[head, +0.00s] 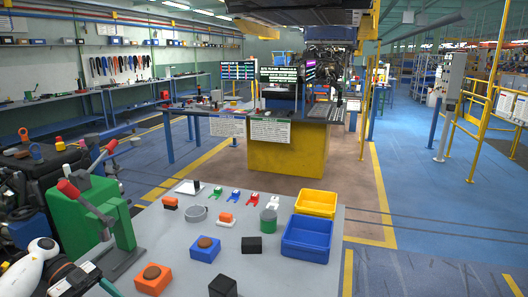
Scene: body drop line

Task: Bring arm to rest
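My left arm, white with dark joints, comes in at the lower left corner of the head view. Its dark gripper (82,280) is low beside the near left edge of the grey table (330,272), close to the green press. The fingers are small and partly cut off by the frame, so I cannot tell whether they are open or shut. I see nothing clearly held. My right arm and gripper are not in view.
On the table are a blue bin (307,238), a yellow bin (316,203), orange blocks (153,279), a blue block (205,249), black blocks (251,245) and small coloured parts. The green press (90,220) with red-tipped levers stands at the left. Open floor lies right.

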